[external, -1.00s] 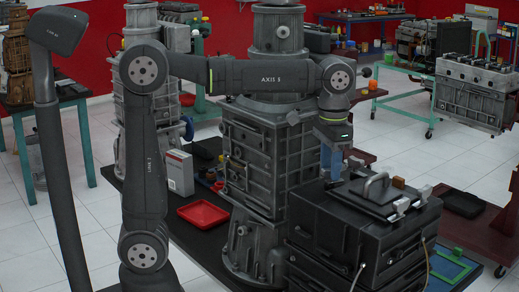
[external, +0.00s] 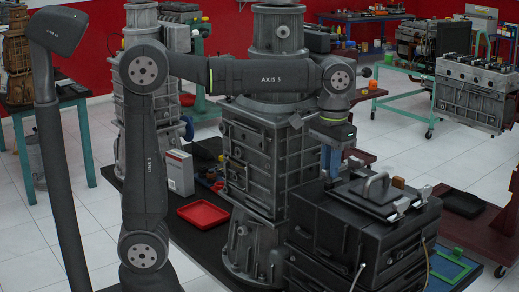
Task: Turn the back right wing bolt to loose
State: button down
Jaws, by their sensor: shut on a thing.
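A black engine trainer box (external: 345,235) carries a dark cover plate (external: 352,192) with a raised grey handle (external: 376,187). Light metal wing bolts show at the plate's right side, one nearer (external: 401,205) and one farther (external: 425,193). My gripper (external: 330,178) points down at the plate's far left corner in the picture, with its blue fingers shut on a wing bolt. That bolt is mostly hidden by the fingers, so its exact angle cannot be told.
Small brown blocks (external: 398,183) stand along the plate's far edge. A tall grey engine (external: 255,160) stands close to the left of my gripper. A red tray (external: 203,213) lies on the dark bench. Cables hang down the box's front.

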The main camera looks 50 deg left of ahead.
jog(key=c, duration=1.4)
grip_release()
notch_tip(320, 180, up, 17)
jog(key=shift+r, duration=0.2)
jog(key=shift+f, duration=0.15)
notch_tip(320, 180, down, 17)
jog(key=shift+f, duration=0.1)
